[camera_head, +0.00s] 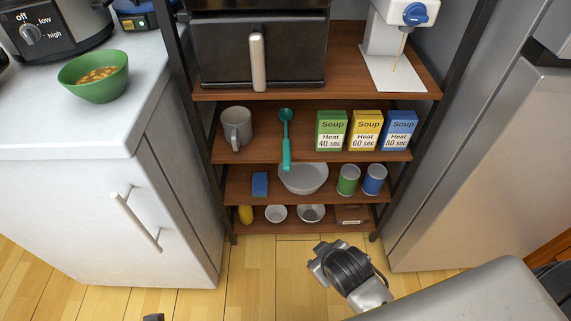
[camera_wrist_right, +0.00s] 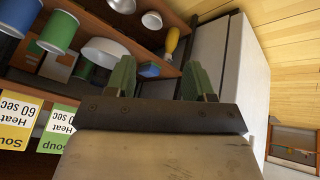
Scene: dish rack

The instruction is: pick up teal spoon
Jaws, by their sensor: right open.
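The teal spoon (camera_head: 286,138) lies on the second shelf from the top, between the grey mug (camera_head: 236,126) and the soup boxes. Its bowl end points to the back and its handle reaches the shelf's front edge. My right gripper (camera_head: 330,262) is in front of the shelf unit, lower in the picture than the spoon and apart from it. In the right wrist view its two green fingers (camera_wrist_right: 158,80) are spread with nothing between them. I cannot make out the spoon in that view. My left gripper does not clearly show.
Green (camera_head: 331,130), yellow (camera_head: 366,130) and blue (camera_head: 399,130) soup boxes stand right of the spoon. Below are a grey bowl (camera_head: 303,178), a blue block (camera_head: 260,185) and two cans. A toaster oven (camera_head: 225,50) sits above. A counter (camera_head: 90,125) and a fridge (camera_head: 470,180) flank the shelves.

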